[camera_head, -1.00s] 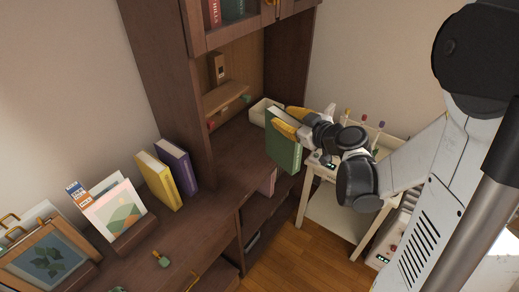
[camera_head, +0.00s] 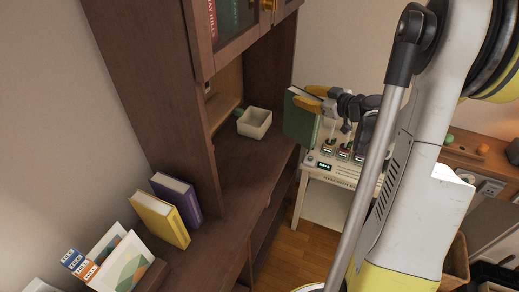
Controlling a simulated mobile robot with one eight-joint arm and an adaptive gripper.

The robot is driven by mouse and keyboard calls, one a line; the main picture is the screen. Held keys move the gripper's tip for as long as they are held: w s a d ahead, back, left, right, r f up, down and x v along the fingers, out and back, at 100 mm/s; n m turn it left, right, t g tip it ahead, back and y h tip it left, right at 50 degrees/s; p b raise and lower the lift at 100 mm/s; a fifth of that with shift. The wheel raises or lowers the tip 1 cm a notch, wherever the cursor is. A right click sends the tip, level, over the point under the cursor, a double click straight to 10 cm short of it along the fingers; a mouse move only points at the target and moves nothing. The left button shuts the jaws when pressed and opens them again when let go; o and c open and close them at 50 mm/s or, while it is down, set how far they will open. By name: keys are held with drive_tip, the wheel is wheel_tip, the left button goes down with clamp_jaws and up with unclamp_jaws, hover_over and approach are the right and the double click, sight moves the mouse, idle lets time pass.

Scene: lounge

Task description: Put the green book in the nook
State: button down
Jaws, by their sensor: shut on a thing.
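My gripper (camera_head: 312,97) has yellow fingers and is shut on the green book (camera_head: 300,122) near its top edge. The book is upright, held at the right edge of the dark wooden cabinet's counter, in front of the white side table. I cannot tell whether it touches the counter. The nook (camera_head: 226,88) is the open recess of the cabinet, under the glass-door cupboard and left of the book. Part of the recess is hidden behind the cabinet's side panel.
A white square bowl (camera_head: 254,123) sits on the counter by the nook. A yellow book (camera_head: 160,220) and a purple book (camera_head: 177,199) stand left of the side panel. A white side table (camera_head: 329,205) with small items stands right. The counter (camera_head: 245,165) before the bowl is clear.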

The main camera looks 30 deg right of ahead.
drive_tip(key=shift+w+d, duration=0.15)
drive_tip(key=shift+d, duration=0.15)
drive_tip(key=shift+w+a+f, duration=0.15)
drive_tip(key=shift+w, duration=0.05)
drive_tip(key=w+a+f+b, duration=0.5)
drive_tip(key=w+a+f, duration=0.1)
drive_tip(key=a+f, duration=0.3)
drive_tip(key=shift+w+f+b, duration=0.2)
drive_tip(key=shift+f+b, duration=0.1)
drive_tip(key=shift+f, duration=0.45)
drive_tip(key=shift+f, duration=0.15)
drive_tip(key=c, duration=1.1)
unclamp_jaws()
drive_tip(key=shift+o, duration=0.2)
